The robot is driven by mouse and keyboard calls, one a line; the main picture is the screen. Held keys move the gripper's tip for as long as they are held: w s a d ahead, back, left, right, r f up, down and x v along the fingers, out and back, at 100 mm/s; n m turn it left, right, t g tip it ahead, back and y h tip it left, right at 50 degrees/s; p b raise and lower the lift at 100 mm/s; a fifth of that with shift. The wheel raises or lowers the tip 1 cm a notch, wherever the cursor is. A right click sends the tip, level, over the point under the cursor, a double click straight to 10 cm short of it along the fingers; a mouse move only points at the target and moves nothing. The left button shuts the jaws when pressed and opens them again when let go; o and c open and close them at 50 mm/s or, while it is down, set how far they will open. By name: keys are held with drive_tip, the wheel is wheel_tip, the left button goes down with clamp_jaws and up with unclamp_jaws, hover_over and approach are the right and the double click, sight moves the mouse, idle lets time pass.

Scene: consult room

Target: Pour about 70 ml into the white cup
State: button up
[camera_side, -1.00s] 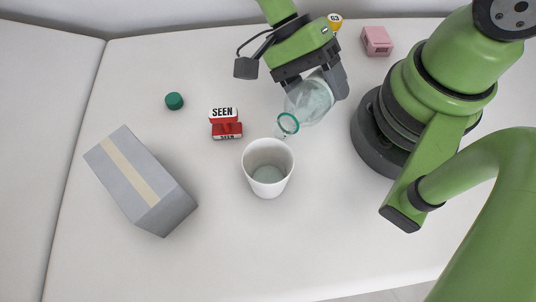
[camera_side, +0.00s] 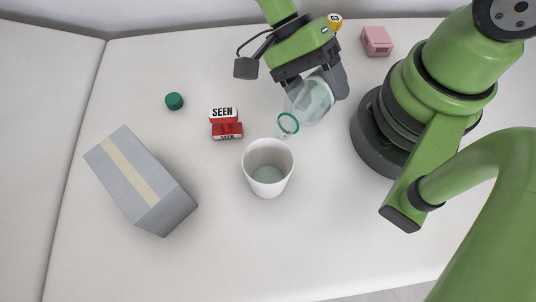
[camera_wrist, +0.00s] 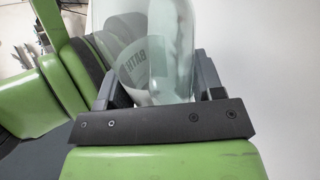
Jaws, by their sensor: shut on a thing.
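The white cup (camera_side: 268,184) stands upright on the table in the side view, with some pale liquid at its bottom. My gripper (camera_side: 322,88) is shut on a clear glass bottle (camera_side: 309,101), which also fills the middle of the wrist view (camera_wrist: 171,50). The bottle is tilted, with its green-rimmed mouth (camera_side: 288,123) down and to the left, just above the cup's upper right rim. Pale liquid shows inside the bottle. I cannot make out a clear stream between mouth and cup. A green cap (camera_side: 174,101) lies on the table to the left.
A red and white "SEEN" stamp (camera_side: 226,123) stands up and left of the cup. A grey box with a tan stripe (camera_side: 141,181) lies at left. A pink box (camera_side: 377,41) and a yellow-labelled item (camera_side: 335,21) are at the back. The table in front of the cup is clear.

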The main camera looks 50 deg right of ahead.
sight(305, 114)
idle(0.5)
drive_tip(key=shift+f, duration=0.2)
drive_tip(key=shift+a+f+n+g+y, duration=0.15)
drive_tip(key=shift+f+n+y, duration=0.1)
drive_tip(key=shift+f+y, duration=0.25)
drive_tip(key=shift+a+f+n+g+y, duration=0.15)
drive_tip(key=shift+f+n+y, duration=0.1)
drive_tip(key=shift+f+y, duration=0.2)
drive_tip(key=a+n+y, duration=0.2)
drive_tip(key=y, duration=0.1)
drive_tip(key=shift+s+a+r+g+y, duration=0.15)
drive_tip(key=shift+a+r+g+y, duration=0.1)
drive_tip(key=shift+g, duration=0.15)
drive_tip(key=shift+d+n+g+y, duration=0.1)
drive_tip(key=shift+n+g+y, duration=0.5)
drive_tip(key=shift+n+y, duration=0.35)
drive_tip(key=shift+a+f+n+g+y+b, duration=0.15)
drive_tip(key=shift+n+g+y+b, duration=0.05)
drive_tip(key=shift+n+g+y, duration=0.4)
drive_tip(key=shift+a+f+n+g+y+b, duration=0.1)
drive_tip(key=shift+a+n+g+y+b, duration=0.1)
drive_tip(key=shift+n+g+y, duration=0.35)
drive_tip(key=shift+t, duration=0.25)
